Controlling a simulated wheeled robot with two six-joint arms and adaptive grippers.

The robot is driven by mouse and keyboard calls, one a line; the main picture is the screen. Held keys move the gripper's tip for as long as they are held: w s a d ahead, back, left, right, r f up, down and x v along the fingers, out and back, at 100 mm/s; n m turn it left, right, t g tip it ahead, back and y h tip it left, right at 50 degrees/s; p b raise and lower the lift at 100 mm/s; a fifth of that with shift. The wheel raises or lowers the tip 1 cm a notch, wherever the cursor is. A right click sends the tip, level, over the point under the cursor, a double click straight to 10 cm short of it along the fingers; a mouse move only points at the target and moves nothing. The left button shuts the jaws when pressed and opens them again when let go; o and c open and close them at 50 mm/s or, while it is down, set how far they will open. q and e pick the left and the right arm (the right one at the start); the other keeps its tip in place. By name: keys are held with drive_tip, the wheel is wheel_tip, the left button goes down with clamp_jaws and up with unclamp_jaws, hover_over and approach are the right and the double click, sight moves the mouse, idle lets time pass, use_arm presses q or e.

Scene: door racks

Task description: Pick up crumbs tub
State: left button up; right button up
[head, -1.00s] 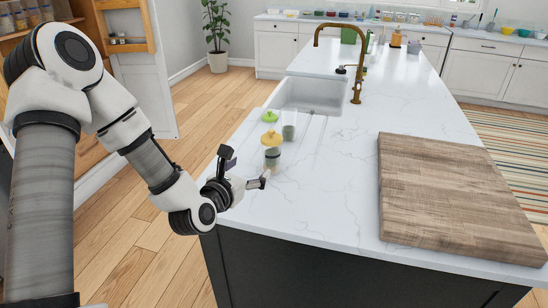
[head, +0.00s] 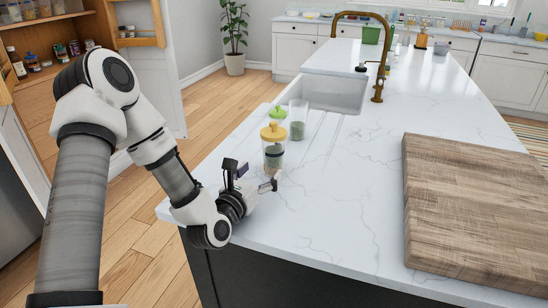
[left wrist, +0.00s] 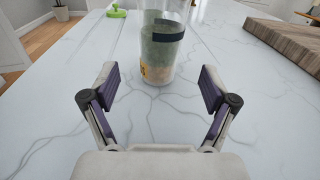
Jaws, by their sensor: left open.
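A clear tub with a yellow lid (head: 273,132) stands upright on the white counter, with tan crumbs at its bottom and a grey-green look above. In the left wrist view the tub (left wrist: 160,50) stands straight ahead, its top cut off by the frame; a dark band crosses its side. My left gripper (head: 256,172) is open and low over the counter, just on the near side of the tub. In the left wrist view its open fingers (left wrist: 158,88) are spread to either side of the tub's line, with bare counter between them. My right gripper is not in view.
A clear glass (head: 298,120) and a green lid or small green-topped item (head: 278,112) stand close behind the tub. A sink (head: 335,95) with a brass faucet (head: 378,75) lies beyond. A thick wooden board (head: 475,205) lies at the right. The counter's middle is clear.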

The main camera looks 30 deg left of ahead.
sight(269, 163)
use_arm(q)
drive_tip(key=shift+w+a, duration=0.1)
drive_tip(key=shift+w, duration=0.5)
drive_tip(key=w, duration=0.2)
drive_tip(key=w+p, duration=0.1)
drive_tip(key=w, duration=0.3)
drive_tip(key=shift+w+a+f, duration=0.1)
drive_tip(key=shift+w+a, duration=0.15)
drive_tip(key=shift+a, duration=0.15)
drive_tip(key=c, duration=1.4)
